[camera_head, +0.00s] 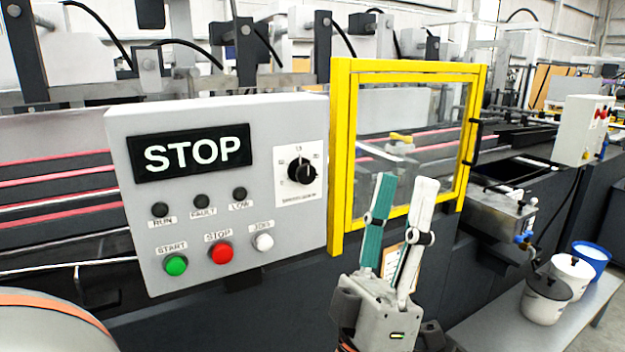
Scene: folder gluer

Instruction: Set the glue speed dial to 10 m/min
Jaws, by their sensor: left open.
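The dial is a black round knob (301,170) on a white scale plate (290,194) at the right side of the grey control panel (290,240). Its scale marks and label are too small to read surely, and I cannot tell its exact setting. My left gripper (405,182) points upward, to the right of and a little below the knob, in front of the yellow-framed guard. Its two fingers, one with a teal face and one white, stand apart with nothing between them. It is not touching the knob. My right gripper is not in view.
The panel has a STOP display (195,152), small dark lamps, and green (176,265), red (221,253) and white (263,242) buttons. A yellow-framed clear guard (341,160) stands right of the panel. Pots (546,298) stand on a grey table at lower right.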

